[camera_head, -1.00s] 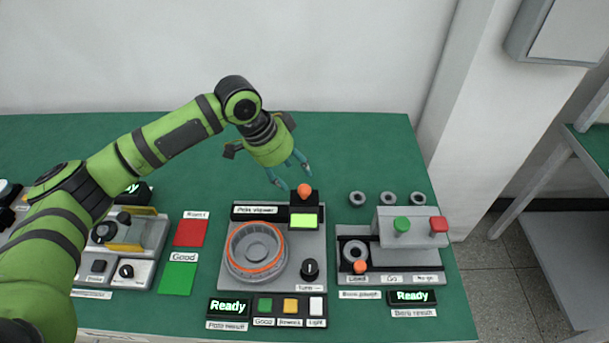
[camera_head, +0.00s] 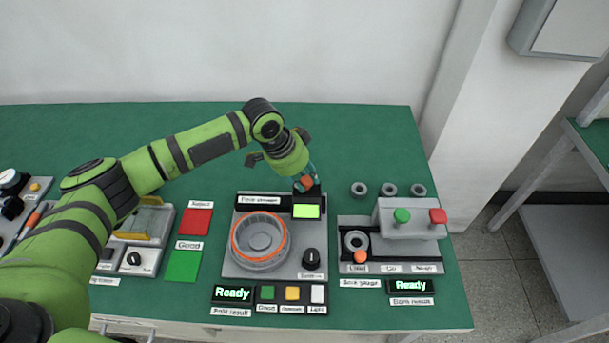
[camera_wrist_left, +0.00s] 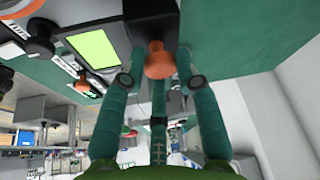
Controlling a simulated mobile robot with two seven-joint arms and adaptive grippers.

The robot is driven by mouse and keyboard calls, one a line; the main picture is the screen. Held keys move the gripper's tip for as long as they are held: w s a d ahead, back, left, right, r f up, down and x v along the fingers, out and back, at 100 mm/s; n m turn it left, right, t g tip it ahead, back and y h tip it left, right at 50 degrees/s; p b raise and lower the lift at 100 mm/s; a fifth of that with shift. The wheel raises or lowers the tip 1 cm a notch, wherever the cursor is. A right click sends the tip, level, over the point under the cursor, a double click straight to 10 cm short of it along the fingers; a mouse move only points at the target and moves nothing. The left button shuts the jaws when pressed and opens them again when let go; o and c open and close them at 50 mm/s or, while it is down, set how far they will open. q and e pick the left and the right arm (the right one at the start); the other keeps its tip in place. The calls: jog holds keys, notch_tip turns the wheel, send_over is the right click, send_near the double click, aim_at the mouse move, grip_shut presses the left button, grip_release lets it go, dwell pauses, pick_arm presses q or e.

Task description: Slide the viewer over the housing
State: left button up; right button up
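The viewer (camera_head: 306,210) is a black block with a lit green screen and an orange knob (camera_head: 307,182) on top. It stands at the back right of the grey pole viewer panel; its screen also shows in the left wrist view (camera_wrist_left: 94,48). The housing (camera_head: 259,240), a grey ring with an orange rim, sits to its left on the panel, uncovered. My left gripper (camera_head: 308,178) is at the knob. In the left wrist view its fingers (camera_wrist_left: 160,62) bend in around the knob and appear to touch its sides. My right gripper is not in view.
A dark dial (camera_head: 311,258) stands in front of the viewer. A bore gauge station (camera_head: 408,220) with green and red knobs is close on the right, three grey rings (camera_head: 389,190) behind it. Red (camera_head: 196,221) and green (camera_head: 183,266) pads lie left. The table's back is clear.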

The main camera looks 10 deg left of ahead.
pick_arm(q)
jog(key=shift+a+r, duration=0.1)
jog(key=shift+a, duration=0.25)
grip_shut()
jog(key=s+a+p, duration=0.2)
jog(key=a+p, duration=0.1)
jog(key=a, duration=0.7)
jog(key=shift+a+p, duration=0.25)
jog(key=shift+p, duration=0.05)
jog(key=o, duration=1.1)
grip_release()
jog(key=shift+c, duration=0.2)
jog(key=shift+a, duration=0.1)
